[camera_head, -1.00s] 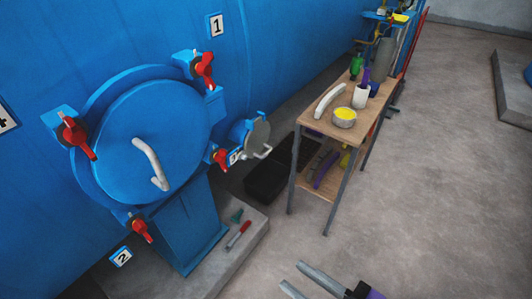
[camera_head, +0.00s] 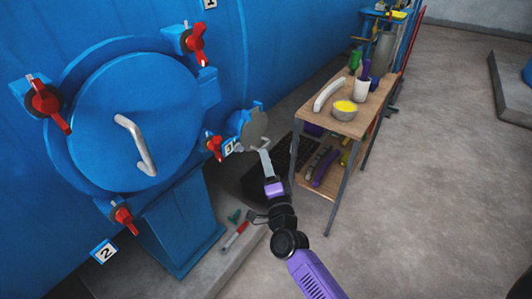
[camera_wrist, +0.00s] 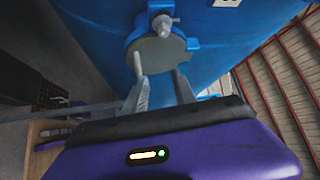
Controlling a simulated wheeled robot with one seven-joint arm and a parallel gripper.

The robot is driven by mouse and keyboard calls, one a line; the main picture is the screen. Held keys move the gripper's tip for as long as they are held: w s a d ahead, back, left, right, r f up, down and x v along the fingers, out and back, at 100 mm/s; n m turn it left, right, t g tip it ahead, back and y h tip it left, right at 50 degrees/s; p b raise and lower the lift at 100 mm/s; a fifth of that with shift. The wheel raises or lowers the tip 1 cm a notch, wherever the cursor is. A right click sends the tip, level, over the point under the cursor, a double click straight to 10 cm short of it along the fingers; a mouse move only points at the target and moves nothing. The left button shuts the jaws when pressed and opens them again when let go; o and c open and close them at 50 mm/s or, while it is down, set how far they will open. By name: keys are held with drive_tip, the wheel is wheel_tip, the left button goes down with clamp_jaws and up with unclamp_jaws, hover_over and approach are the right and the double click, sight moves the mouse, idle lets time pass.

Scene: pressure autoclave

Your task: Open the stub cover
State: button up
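The stub cover (camera_head: 257,127) is a small round grey disc on a blue stub at the right of the big blue door. It looks closed. It also shows in the wrist view (camera_wrist: 160,48), with a bolt at its top. Its pale bar handle (camera_wrist: 138,64) is at the cover's lower left there. My gripper (camera_head: 264,153) is just in front of the cover, at the handle. In the wrist view, the fingers (camera_wrist: 160,82) are apart, and the left fingertip is close to the handle. I cannot tell whether they touch.
The big round door (camera_head: 127,122) has red clamps (camera_head: 48,103) around it and a white handle. A wooden-topped table (camera_head: 352,125) with a bowl and bottles stands close at the right. A dark crate (camera_head: 268,178) lies below the stub.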

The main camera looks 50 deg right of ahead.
sight(260, 133)
drive_tip(key=w+d+f+m+g, duration=0.1)
drive_tip(key=w+d+f+m, duration=0.1)
drive_tip(key=w+d+m, duration=0.2)
drive_tip(key=shift+w+d+f+m+g, duration=0.35)
drive_tip(key=shift+w+d, duration=0.3)
drive_tip(key=shift+d, duration=0.8)
clamp_jaws()
idle(0.6)
